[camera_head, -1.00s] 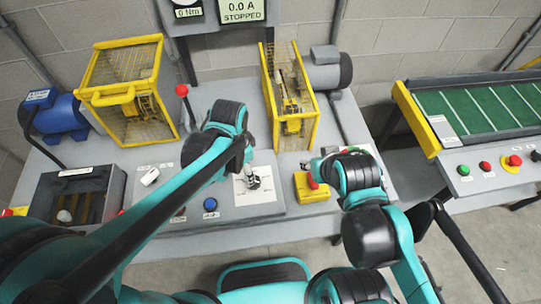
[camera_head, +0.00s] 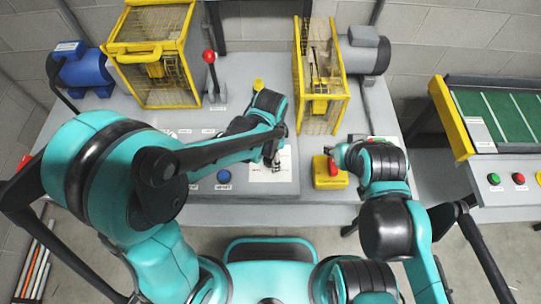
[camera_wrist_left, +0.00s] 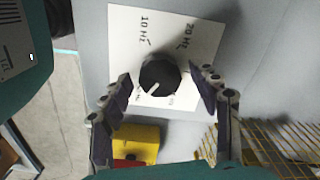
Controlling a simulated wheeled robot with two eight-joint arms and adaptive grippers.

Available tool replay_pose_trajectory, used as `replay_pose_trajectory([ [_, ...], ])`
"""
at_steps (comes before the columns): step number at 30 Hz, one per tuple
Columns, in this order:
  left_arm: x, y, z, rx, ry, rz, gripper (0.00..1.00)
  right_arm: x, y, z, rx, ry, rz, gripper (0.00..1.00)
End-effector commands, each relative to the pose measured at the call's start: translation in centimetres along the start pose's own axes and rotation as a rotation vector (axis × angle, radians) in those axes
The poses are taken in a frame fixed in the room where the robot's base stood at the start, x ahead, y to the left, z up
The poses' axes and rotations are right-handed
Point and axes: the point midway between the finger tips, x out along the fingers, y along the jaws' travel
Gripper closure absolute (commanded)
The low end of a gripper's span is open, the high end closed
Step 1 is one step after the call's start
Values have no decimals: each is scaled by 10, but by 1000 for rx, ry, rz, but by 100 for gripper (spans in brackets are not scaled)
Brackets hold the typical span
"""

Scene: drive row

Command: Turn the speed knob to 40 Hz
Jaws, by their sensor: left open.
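The speed knob (camera_wrist_left: 160,75) is round and black with a white pointer line. It sits on a white dial plate (camera_wrist_left: 205,25); the plate also shows in the head view (camera_head: 286,165). In the left wrist view, "10 Hz" and "20 Hz" are readable; the lower labels are too small or hidden to read. The pointer line is on the lower left side of the knob in that view. My left gripper (camera_wrist_left: 166,92) is open, one finger on each side of the knob, with no clear contact. In the head view it (camera_head: 272,160) hides the knob. My right gripper (camera_head: 333,153) is small and unclear.
A yellow box with a red button (camera_head: 329,175) stands right of the plate, close to my right gripper. A blue button (camera_head: 224,177) is left of it. Yellow mesh cages (camera_head: 158,50) and a red-knobbed lever (camera_head: 210,60) stand behind. A green conveyor (camera_head: 505,110) is at right.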

Motion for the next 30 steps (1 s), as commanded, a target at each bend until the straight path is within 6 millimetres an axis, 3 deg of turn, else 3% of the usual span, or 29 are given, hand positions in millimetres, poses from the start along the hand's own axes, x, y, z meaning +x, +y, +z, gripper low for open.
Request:
replay_pose_trajectory([
  [2,0,0,0,0,0,0,41,0,0,0,0,0,0,60],
  [7,0,0,0,0,0,0,86,0,0,0,0,0,0,60],
  [8,0,0,0,0,0,0,88,0,0,0,0,0,0,60],
  [20,0,0,0,-55,0,0,88,0,0,0,0,0,0,60],
  [30,0,0,0,-297,0,0,88,0,0,0,0,0,0,60],
])
